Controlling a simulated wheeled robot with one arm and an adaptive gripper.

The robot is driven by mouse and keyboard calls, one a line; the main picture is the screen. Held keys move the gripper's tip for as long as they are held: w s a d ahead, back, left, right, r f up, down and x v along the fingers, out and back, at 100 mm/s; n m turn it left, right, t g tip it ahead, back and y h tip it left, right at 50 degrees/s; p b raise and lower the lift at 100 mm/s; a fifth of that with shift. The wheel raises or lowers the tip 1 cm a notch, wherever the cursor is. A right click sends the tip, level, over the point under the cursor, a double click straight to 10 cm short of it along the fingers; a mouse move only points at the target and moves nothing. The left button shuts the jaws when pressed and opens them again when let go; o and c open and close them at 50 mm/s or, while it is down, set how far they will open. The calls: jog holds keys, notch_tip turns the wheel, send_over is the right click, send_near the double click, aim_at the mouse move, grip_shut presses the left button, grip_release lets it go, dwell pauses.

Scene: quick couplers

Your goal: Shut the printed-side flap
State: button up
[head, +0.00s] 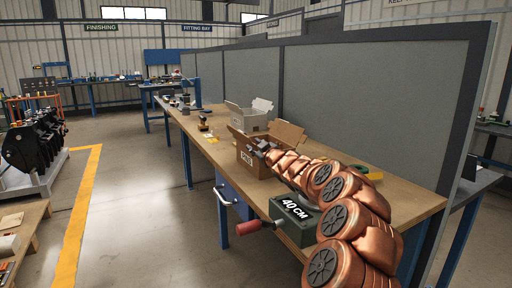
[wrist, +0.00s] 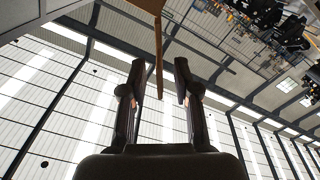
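An open brown cardboard box (head: 250,163) stands on the workbench, with a white printed mark on its near-left face. One flap (head: 289,133) stands out at its right rear, and a smaller flap (head: 240,135) shows at its left. My gripper (head: 262,145) is at the top of the box, partly hidden against it in the head view. In the wrist view my gripper (wrist: 160,78) is open. A thin cardboard edge (wrist: 159,60) runs between the two fingers, with a gap on each side. I cannot tell which flap it is.
A grey box (head: 248,119) with a raised flap stands behind the brown one. A stamp-like tool (head: 203,123) lies to the left on the workbench (head: 205,145). A grey partition (head: 350,95) stands behind the bench.

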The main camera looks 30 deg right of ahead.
jog(key=shift+c, duration=0.4)
grip_shut()
jog(key=shift+r+p, duration=0.1)
jog(key=shift+p, duration=0.25)
